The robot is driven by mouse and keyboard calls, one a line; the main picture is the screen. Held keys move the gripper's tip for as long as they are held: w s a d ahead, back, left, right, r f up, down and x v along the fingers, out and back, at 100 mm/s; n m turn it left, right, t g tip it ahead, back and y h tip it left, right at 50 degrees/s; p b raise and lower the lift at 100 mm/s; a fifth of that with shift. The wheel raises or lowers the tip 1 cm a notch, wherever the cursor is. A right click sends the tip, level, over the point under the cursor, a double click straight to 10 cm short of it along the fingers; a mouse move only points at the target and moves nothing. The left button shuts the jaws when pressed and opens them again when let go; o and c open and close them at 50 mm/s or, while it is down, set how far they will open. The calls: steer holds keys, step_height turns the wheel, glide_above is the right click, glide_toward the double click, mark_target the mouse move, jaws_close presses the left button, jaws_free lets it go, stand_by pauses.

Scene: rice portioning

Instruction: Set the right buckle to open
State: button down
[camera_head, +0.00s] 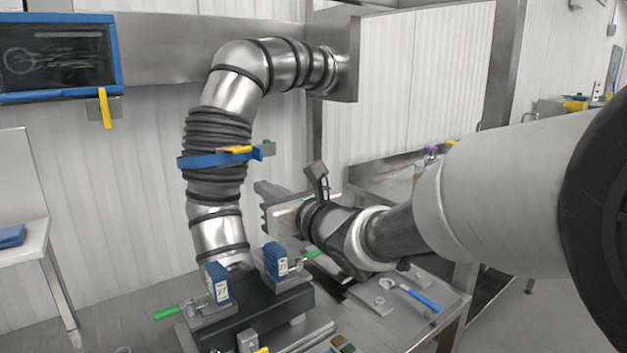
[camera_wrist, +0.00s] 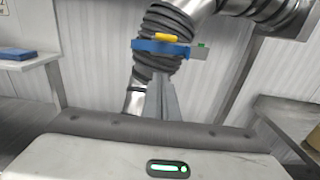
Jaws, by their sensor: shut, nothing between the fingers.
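The right buckle (camera_head: 277,262) is a blue block with a white label on a metal clamp, at the right of the dark base under the pipe. Its green handle (camera_head: 312,254) sticks out to the right, partly hidden behind my arm. A similar left buckle (camera_head: 217,284) has a green handle (camera_head: 168,313) pointing left. My gripper (camera_head: 264,188) is shut and empty, above and behind the right buckle, apart from it. In the wrist view its fingers (camera_wrist: 162,98) are together in front of the pipe, and neither buckle shows.
A steel pipe (camera_head: 235,95) with a ribbed dark sleeve (camera_head: 217,133) rises behind the buckles, with a blue strap (camera_head: 205,160) around it. A blue-handled clamp (camera_head: 420,298) lies on the metal table at right. A white side table (camera_head: 22,245) stands at left.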

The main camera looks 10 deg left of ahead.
mark_target(243, 152)
steer(key=w+a+r+p, duration=0.2)
steer(key=w+a+r, duration=0.1)
steer(key=w+a, duration=0.2)
steer(key=shift+w+a+r, duration=0.25)
steer(key=shift+a+r, duration=0.05)
steer(key=shift+a, duration=0.3)
step_height(243, 152, up, 2)
steer(key=shift+s+d+r+h+p, duration=0.1)
steer(key=shift+r+h+p, duration=0.3)
steer(key=shift+p, duration=0.85)
steer(key=shift+f+g+p, duration=0.1)
steer(key=shift+g+p, duration=0.25)
steer(key=shift+g, duration=0.05)
steer(key=shift+f+h, duration=0.25)
steer(key=shift+h, duration=0.05)
